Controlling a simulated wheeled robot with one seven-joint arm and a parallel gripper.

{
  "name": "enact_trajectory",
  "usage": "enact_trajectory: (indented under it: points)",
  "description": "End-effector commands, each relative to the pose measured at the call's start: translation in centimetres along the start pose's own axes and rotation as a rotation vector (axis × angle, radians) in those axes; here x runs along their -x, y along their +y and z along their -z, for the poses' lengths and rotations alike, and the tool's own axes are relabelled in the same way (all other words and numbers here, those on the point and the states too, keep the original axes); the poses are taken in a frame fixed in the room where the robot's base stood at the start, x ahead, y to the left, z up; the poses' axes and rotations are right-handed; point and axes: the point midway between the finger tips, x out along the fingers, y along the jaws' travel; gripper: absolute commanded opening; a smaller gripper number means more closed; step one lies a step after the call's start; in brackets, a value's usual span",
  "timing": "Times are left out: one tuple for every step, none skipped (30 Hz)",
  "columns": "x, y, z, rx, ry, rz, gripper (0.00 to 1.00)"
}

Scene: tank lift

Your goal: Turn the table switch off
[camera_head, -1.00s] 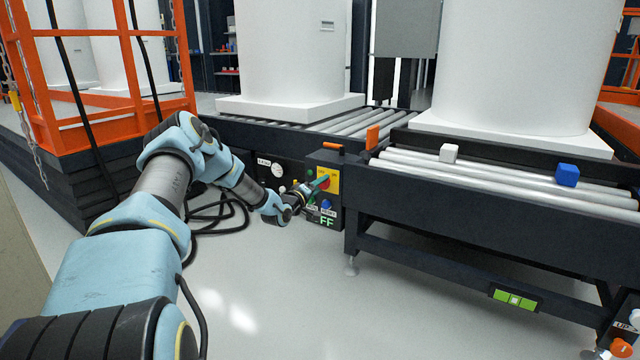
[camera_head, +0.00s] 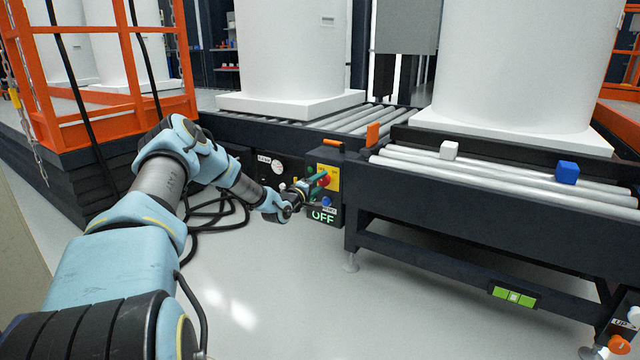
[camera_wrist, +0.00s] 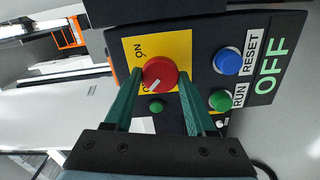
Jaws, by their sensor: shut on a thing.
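The table switch is a red round knob (camera_wrist: 160,73) on a yellow plate (camera_wrist: 184,48) of a dark control box. My gripper (camera_wrist: 159,76) is shut on the red knob, with one green finger on each side of it. The knob's white mark points toward the lower-left label in the wrist view, which my finger partly covers; the ON label is above it. A lit green OFF sign (camera_wrist: 271,69) is on the box, and it also shows in the head view (camera_head: 323,216). The knob (camera_head: 325,180) is partly hidden by my gripper there.
Beside the knob are a blue RESET button (camera_wrist: 227,61) and a green RUN button (camera_wrist: 220,99). The roller table (camera_head: 480,220) stands to the right, with a white cube (camera_head: 449,150) and a blue cube (camera_head: 567,173) on it. Black cables (camera_head: 215,212) lie left.

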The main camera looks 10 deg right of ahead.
Motion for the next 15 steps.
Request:
enact_trajectory:
  points:
    - [0.05,-0.11,0.03,0.002,0.001,0.002,0.00]
    - [0.05,-0.11,0.02,0.003,0.001,0.002,0.00]
    - [0.05,-0.12,0.03,0.002,0.001,0.002,0.57]
    - [0.05,-0.11,0.03,0.002,0.001,0.002,0.60]
    - [0.05,-0.11,0.03,0.002,0.001,0.002,0.64]
    - [0.05,-0.10,0.03,0.002,0.001,0.002,0.68]
    - [0.04,-0.09,0.02,0.002,0.001,0.002,0.72]
    - [0.04,-0.09,0.02,0.001,0.001,0.002,0.75]
    - [0.03,-0.07,0.02,0.001,0.001,0.001,0.80]
    - [0.03,-0.07,0.02,0.001,0.001,0.001,0.83]
    - [0.03,-0.06,0.01,0.001,0.001,0.001,0.86]
    - [0.02,-0.05,0.01,0.001,0.001,0.001,0.86]
    - [0.02,-0.05,0.01,0.001,0.001,0.001,0.86]
    - [0.02,-0.04,0.01,0.001,0.001,0.001,0.86]
    - [0.01,-0.03,0.01,0.000,0.001,0.001,0.86]
